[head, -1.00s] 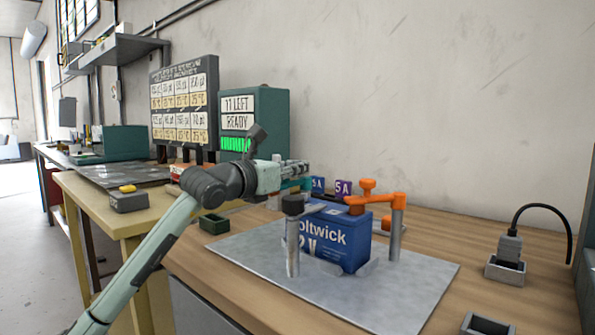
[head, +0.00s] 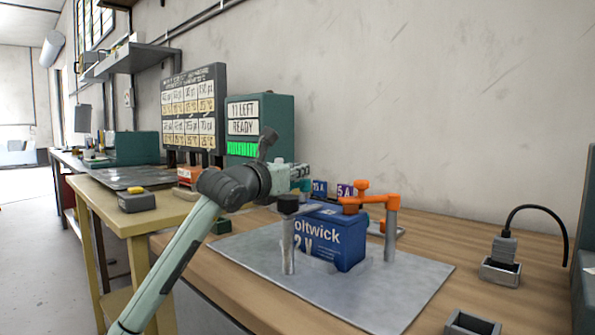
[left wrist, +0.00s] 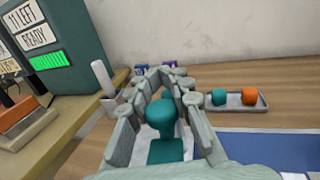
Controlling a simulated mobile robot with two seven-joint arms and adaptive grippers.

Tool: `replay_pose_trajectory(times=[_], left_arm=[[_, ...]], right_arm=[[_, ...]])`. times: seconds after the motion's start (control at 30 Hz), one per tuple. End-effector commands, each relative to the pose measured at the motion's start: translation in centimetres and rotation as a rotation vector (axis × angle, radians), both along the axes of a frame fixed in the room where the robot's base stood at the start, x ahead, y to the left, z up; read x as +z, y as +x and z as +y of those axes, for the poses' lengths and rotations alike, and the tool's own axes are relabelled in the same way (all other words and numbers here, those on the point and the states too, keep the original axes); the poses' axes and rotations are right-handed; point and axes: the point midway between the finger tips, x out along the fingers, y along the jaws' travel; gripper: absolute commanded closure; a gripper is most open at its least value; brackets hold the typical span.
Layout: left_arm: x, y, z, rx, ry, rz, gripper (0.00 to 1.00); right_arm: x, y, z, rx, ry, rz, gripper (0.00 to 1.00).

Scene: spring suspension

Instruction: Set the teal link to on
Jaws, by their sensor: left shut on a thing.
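The teal link (left wrist: 165,150) is between the fingers of my left gripper (left wrist: 165,100) in the left wrist view, its rounded knob facing the camera. The gripper is shut on it. In the head view, my left gripper (head: 302,172) is behind the black-capped post (head: 288,240), and a bit of teal shows below its fingers. The blue battery (head: 330,238) stands on a grey mat, just right of that post. Whether the link touches the battery or post is hidden. My right gripper is not in view.
An orange link (head: 372,198) spans from the battery's right side to a grey post (head: 391,235). A small tray (left wrist: 262,104) holds a teal and an orange piece. A teal box (head: 258,115) reads "11 LEFT READY". The grey mat (head: 400,285) is clear in front.

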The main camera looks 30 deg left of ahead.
Motion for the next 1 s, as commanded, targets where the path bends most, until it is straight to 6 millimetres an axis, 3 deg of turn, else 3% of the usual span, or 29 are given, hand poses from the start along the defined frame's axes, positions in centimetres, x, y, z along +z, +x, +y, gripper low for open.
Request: replay_pose_trajectory(times=[0.27, 0.3, 0.5, 0.83, 1.0], left_arm=[[0.0, 0.0, 0.0, 0.0, 0.0, -0.001, 1.0], [0.0, 0.0, 0.0, 0.0, 0.0, -0.001, 0.81], [0.0, 0.0, 0.0, 0.0, 0.0, -0.001, 0.59], [0.0, -0.4, 0.0, 0.0, 0.0, -0.001, 0.59], [0.0, -2.7, 0.0, 0.0, 0.002, -0.001, 0.59]], right_arm=[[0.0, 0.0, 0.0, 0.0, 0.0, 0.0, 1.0], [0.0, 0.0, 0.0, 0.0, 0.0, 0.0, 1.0], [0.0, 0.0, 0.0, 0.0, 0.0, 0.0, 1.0], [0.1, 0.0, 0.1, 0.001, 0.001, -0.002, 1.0], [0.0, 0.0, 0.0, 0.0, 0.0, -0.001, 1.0]])
